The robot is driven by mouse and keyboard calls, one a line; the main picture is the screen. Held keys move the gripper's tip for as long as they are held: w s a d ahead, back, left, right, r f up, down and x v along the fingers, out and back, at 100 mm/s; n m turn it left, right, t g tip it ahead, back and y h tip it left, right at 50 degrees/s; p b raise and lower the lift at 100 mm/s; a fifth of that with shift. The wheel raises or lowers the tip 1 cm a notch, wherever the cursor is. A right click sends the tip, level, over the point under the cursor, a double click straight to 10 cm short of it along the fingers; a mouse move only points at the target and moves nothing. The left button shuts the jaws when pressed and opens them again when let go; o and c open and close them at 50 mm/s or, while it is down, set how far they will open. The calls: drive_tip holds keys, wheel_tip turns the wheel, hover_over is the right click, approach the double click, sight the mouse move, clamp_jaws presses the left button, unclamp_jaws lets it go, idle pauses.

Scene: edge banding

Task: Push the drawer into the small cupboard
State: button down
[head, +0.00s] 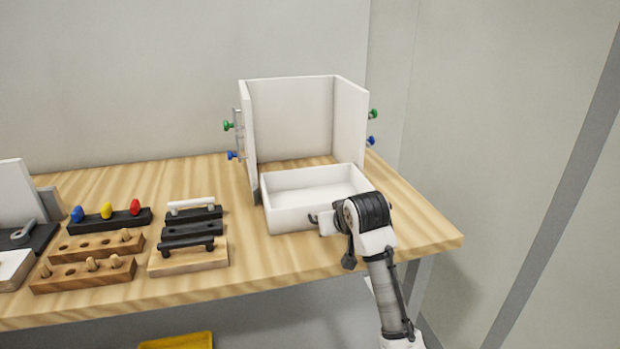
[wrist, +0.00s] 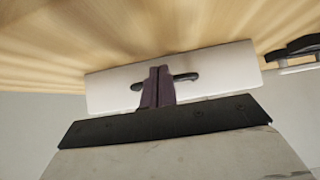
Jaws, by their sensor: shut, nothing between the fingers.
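The small cupboard (head: 290,112) is a white open-topped frame with a back and two side walls, at the table's far right. The white drawer (head: 285,217) is an open box that sticks out of its front. Its rear looks level with the side walls, but how deep it sits is unclear. In the wrist view the drawer front (wrist: 220,75) carries a dark handle (wrist: 185,77). My gripper (wrist: 156,76) is shut and empty, its fingertips over the middle of the drawer front at the handle. I cannot tell whether they touch. In the head view my wrist hides the drawer's right front corner.
Green and blue knobs (head: 231,126) stick out from both cupboard sides. Left of the drawer are a block with dark and white handles (head: 190,260) and peg blocks (head: 85,274). The table's right edge is near my arm. A yellow bin (head: 178,342) is below the table.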

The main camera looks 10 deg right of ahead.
drive_tip(key=p, duration=0.4)
approach(312, 195)
drive_tip(key=shift+s+a+f, duration=0.1)
drive_tip(key=shift+s+f, duration=0.05)
drive_tip(key=shift+f, duration=0.4)
drive_tip(key=shift+s+f, duration=0.15)
drive_tip(key=shift+f, duration=0.35)
drive_tip(key=shift+w+a+p, duration=0.1)
drive_tip(key=shift+w+p, duration=0.6)
drive_tip(key=shift+w, duration=3.2)
drive_tip(key=shift+s+r+p, duration=0.5)
drive_tip(key=shift+s+p, duration=0.1)
drive_tip(key=shift+s, duration=0.45)
drive_tip(key=shift+s+r+p, duration=0.45)
drive_tip(key=shift+s+p, duration=0.1)
drive_tip(key=shift+s, duration=0.45)
drive_tip(key=shift+s+r+p, duration=0.5)
drive_tip(key=shift+s+p, duration=0.1)
drive_tip(key=shift+s, duration=0.45)
